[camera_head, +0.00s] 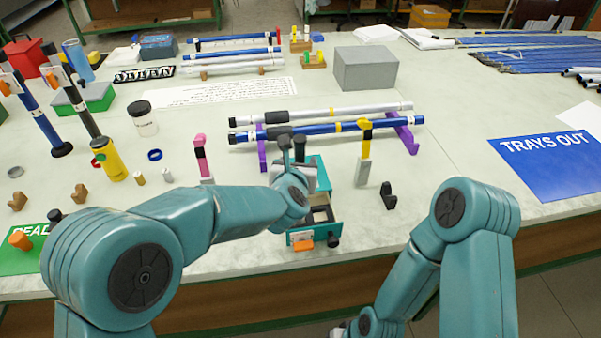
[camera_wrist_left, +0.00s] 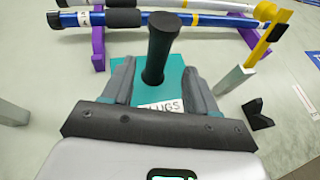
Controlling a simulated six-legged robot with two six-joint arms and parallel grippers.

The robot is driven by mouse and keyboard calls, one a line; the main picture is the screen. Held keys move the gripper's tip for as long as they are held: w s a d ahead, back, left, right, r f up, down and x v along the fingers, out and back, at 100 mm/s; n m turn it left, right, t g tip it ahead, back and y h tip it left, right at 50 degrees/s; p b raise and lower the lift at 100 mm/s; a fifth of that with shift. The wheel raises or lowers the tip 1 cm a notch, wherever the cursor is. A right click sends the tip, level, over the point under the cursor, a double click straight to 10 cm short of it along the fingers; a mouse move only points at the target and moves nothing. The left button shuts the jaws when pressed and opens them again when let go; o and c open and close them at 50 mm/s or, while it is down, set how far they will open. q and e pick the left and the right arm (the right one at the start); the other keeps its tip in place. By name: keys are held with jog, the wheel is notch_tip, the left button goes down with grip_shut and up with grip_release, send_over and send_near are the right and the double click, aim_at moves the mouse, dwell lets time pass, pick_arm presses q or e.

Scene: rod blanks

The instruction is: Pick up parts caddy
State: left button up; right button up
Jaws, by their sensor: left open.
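The parts caddy (camera_head: 322,172) is a teal box near the front middle of the bench, with an open compartment section and an orange piece at its front. In the left wrist view the caddy (camera_wrist_left: 170,70) shows a dark upright handle (camera_wrist_left: 161,45) and a white label partly reading "LUGS". My left gripper (camera_head: 291,150) is over the caddy. In the left wrist view its fingers (camera_wrist_left: 160,80) are apart, one on each side of the handle; I cannot tell whether they touch it. My arm hides part of the caddy.
Behind the caddy, a blue rod (camera_head: 300,131) and a silver rod (camera_head: 340,112) lie on purple stands (camera_head: 403,133). A yellow-topped grey post (camera_head: 363,160) and a small black holder (camera_head: 388,195) stand to the right. A pink-topped post (camera_head: 202,158) stands left.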

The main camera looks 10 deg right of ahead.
aim_at(299, 151)
pick_arm(q)
jog(key=p+x, duration=0.1)
jog(key=x, duration=0.1)
jog(key=p+x, duration=0.1)
jog(key=x, duration=0.2)
jog(key=shift+w+a, duration=0.2)
jog(key=shift+w, duration=0.05)
grip_shut()
jog(key=shift+r, duration=0.1)
jog(key=shift+r, duration=0.1)
notch_tip(299, 151, up, 20)
jog(key=p, duration=0.6)
jog(key=shift+p, duration=0.35)
jog(key=shift+f, duration=0.2)
notch_tip(299, 151, down, 18)
jog(key=b, duration=1.7)
jog(key=shift+r+b, duration=0.1)
jog(key=shift+b, duration=0.3)
jog(key=shift+f, duration=0.2)
